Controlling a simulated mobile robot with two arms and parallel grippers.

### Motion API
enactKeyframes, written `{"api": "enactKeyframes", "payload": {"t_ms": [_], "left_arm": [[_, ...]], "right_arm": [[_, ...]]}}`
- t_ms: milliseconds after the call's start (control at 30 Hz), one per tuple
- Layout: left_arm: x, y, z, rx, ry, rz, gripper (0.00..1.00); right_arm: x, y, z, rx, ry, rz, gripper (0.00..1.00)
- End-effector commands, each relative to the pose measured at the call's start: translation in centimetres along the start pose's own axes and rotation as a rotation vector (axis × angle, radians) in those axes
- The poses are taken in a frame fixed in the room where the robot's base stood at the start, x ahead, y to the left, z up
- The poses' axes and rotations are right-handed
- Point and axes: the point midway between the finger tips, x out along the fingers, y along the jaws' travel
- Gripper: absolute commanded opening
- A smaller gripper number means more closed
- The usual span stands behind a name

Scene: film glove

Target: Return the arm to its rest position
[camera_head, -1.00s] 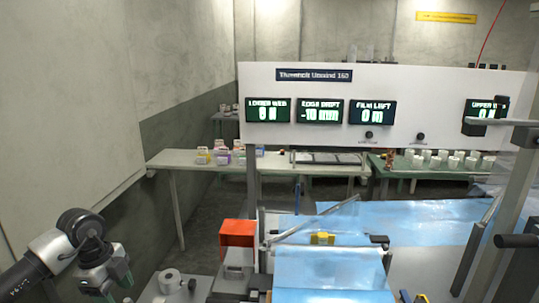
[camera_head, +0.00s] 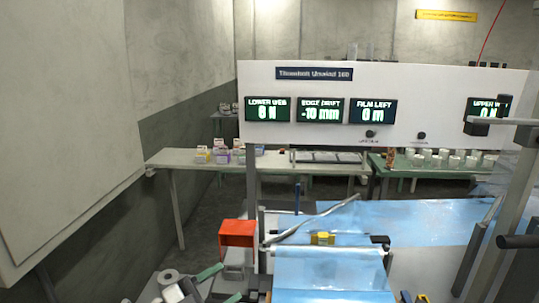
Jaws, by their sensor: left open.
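My left gripper (camera_head: 229,281) is at the bottom edge, left of centre. Its two green fingers are spread apart and nothing shows between them. The rest of my left arm is mostly below the picture.
A machine with a white display panel (camera_head: 290,92) stands ahead. Blue film (camera_head: 420,222) spreads over its bed, with a yellow block (camera_head: 322,238) on it. A long table (camera_head: 185,158) with small boxes stands behind.

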Motion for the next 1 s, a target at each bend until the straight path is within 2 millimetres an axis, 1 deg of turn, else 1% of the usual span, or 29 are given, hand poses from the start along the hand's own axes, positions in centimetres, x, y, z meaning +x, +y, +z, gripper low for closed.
{"api": "enactKeyframes", "payload": {"t_ms": [33, 100, 167, 233, 267, 333, 367, 400, 467, 500, 567, 600, 700, 800, 867, 1000], "left_arm": [[-0.6, -0.3, 0.0, -0.043, -0.022, -0.123, 0.54], [-1.9, -1.2, 0.5, -0.092, -0.088, -0.292, 0.54], [-3.4, -1.6, 1.4, -0.139, -0.172, -0.422, 0.54], [-5.7, -1.5, 2.8, -0.201, -0.3, -0.552, 0.54], [-6.8, -1.3, 3.4, -0.23, -0.362, -0.6, 0.54], [-9.5, -0.3, 5.0, -0.301, -0.523, -0.688, 0.54], [-10.8, 0.4, 5.6, -0.333, -0.597, -0.715, 0.54], [-12.5, 1.5, 6.4, -0.377, -0.702, -0.742, 0.54], [-15.1, 3.6, 7.3, -0.446, -0.862, -0.757, 0.54], [-16.7, 5.1, 7.7, -0.491, -0.963, -0.753, 0.54], [-18.9, 7.4, 7.9, -0.555, -1.102, -0.729, 0.54], [-20.2, 8.9, 7.9, -0.594, -1.184, -0.706, 0.54], [-22.8, 12.1, 7.4, -0.677, -1.349, -0.631, 0.54], [-24.9, 15.0, 6.4, -0.752, -1.48, -0.542, 0.54], [-25.9, 16.5, 5.7, -0.792, -1.548, -0.485, 0.54], [-28.0, 19.7, 3.7, -0.881, -1.675, -0.344, 0.54]], "right_arm": [[0.0, 0.0, 0.0, 0.0, 0.0, 0.0, 0.0], [0.0, 0.0, 0.0, 0.0, 0.0, 0.001, 0.0], [0.0, 0.1, 0.0, 0.0, -0.001, 0.001, 0.0], [0.0, 0.1, 0.0, 0.0, -0.001, 0.001, 0.0], [0.0, 0.1, 0.0, 0.0, -0.001, 0.001, 0.0], [0.0, 0.1, 0.0, 0.0, -0.001, 0.001, 0.0], [0.0, 0.1, 0.0, 0.0, -0.001, 0.002, 0.0], [0.0, 0.1, 0.0, 0.0, -0.001, 0.002, 0.0], [0.0, 0.2, 0.0, -0.001, -0.001, 0.002, 0.0], [0.0, 0.2, 0.0, -0.001, -0.001, 0.002, 0.0], [0.0, 0.2, 0.0, -0.001, -0.001, 0.003, 0.0], [0.0, 0.2, 0.0, -0.001, -0.001, 0.003, 0.0], [0.0, 0.2, 0.0, -0.001, 0.0, 0.003, 0.0], [0.0, 0.2, 0.0, -0.001, 0.0, 0.003, 0.0], [0.0, 0.2, 0.0, -0.001, 0.0, 0.003, 0.0], [0.0, 0.2, -0.1, -0.001, 0.001, 0.003, 0.0]]}}
